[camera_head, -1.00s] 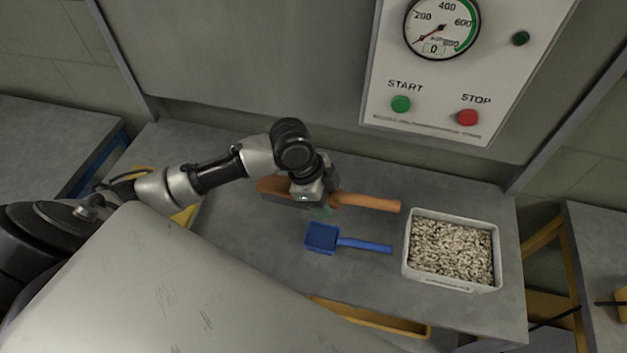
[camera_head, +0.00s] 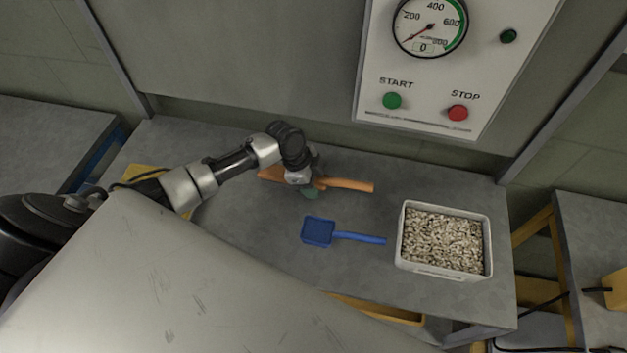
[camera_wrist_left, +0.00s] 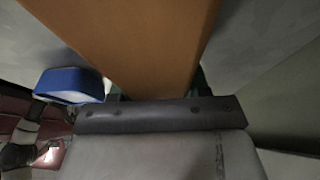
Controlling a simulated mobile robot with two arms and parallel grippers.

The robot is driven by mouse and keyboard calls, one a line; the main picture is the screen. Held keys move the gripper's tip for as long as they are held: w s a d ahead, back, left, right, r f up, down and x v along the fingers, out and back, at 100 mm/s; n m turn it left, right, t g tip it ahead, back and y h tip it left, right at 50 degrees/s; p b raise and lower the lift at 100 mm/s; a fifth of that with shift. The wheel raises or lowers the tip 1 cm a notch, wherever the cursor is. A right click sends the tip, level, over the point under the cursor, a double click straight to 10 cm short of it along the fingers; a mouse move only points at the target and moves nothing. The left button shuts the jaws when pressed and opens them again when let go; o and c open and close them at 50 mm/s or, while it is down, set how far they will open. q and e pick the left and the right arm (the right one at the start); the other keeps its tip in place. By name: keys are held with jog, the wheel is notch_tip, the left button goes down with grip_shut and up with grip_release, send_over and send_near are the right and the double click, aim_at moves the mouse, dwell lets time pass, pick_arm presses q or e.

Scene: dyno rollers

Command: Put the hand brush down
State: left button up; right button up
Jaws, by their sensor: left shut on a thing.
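The hand brush (camera_head: 348,184) has an orange-brown wooden body and handle. It is at the back of the grey table (camera_head: 250,235), with its handle pointing right. My left gripper (camera_head: 310,190) is shut on the brush near its middle. The head view does not clearly show whether the brush touches the tabletop. In the left wrist view the brush's wooden body (camera_wrist_left: 125,40) fills the upper middle, right at the gripper. My right gripper is not in view.
A blue scoop (camera_head: 319,231) lies in front of the brush. A white bin of pale chips (camera_head: 402,240) stands at the right. A gauge panel with green START (camera_head: 392,101) and red STOP (camera_head: 457,113) buttons is behind. The table's left part is clear.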

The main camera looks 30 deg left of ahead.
pick_arm(q)
jog(key=o, duration=0.4)
jog(key=shift+f, duration=0.15)
jog(key=o, duration=0.4)
jog(key=shift+o, duration=0.2)
jog(key=shift+r, duration=0.35)
jog(key=shift+a+r, duration=0.2)
jog(key=shift+r, duration=0.1)
jog(key=b+v, duration=0.1)
jog(key=v, duration=1)
jog(key=shift+s, duration=0.1)
